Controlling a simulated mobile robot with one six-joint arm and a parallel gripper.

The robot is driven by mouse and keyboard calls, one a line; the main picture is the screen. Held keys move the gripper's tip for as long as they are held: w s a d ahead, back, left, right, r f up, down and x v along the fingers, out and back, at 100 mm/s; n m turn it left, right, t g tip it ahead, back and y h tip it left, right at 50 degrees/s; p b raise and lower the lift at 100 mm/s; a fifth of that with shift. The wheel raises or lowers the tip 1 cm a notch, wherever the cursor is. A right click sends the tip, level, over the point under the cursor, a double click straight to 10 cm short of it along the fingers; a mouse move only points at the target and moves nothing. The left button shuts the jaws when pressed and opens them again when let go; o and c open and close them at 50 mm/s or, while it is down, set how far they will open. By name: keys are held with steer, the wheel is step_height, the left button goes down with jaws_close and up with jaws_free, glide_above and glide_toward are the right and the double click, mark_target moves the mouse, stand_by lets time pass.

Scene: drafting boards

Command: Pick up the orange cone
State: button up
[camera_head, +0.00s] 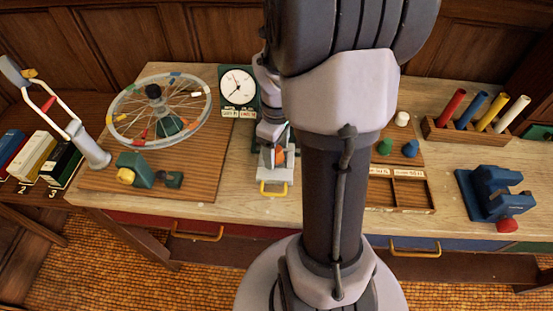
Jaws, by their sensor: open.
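A small orange object (280,156), which looks like the orange cone, shows at the middle of the bench, left of my dark upper arm. Only a small part of it shows. My gripper (277,163) is open, and its light grey parts surround the orange patch in this view. I cannot tell whether the fingers touch it. A yellow loop (273,189) shows just in front, at the near side of the gripper.
Green (385,147), blue (410,149) and white (402,119) pieces, a sectioned wooden tray (400,209), a rack of coloured rods (462,133) and a blue vise (492,193) stand right.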

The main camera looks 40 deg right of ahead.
jaws_close()
steer(key=shift+r, duration=0.1)
